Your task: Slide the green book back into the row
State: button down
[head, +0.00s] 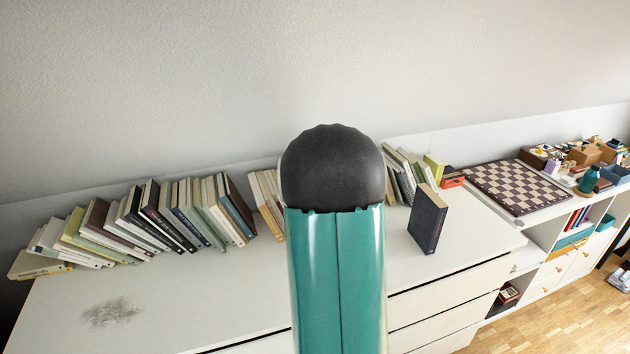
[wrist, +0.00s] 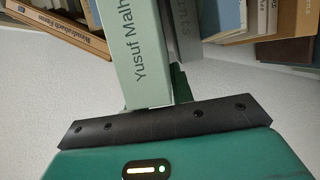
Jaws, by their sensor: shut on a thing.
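In the wrist view, a pale green book (wrist: 137,52) with "Yusuf Malh" on its spine is held by my gripper (wrist: 152,100). A green finger shows at the book's right side; the other finger is hidden. A grey book (wrist: 186,18) stands just right of the green book; I cannot tell whether they touch. The row of books (head: 150,222) leans along the wall in the head view. My arm covers the middle of that row there, hiding my gripper and the held book.
A tan book (wrist: 62,28) lies left of the green book; several books (wrist: 250,18) are at right. In the head view, a dark blue book (head: 428,218) stands alone on the white cabinet top (head: 220,290). A chessboard (head: 515,185) lies at right.

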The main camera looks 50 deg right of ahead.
jog(key=shift+w+d+r, duration=0.1)
jog(key=shift+w, duration=0.15)
jog(key=c, duration=1.1)
grip_release()
jog(key=shift+f, duration=0.25)
jog(key=v, duration=1.4)
jog(key=shift+r, duration=0.2)
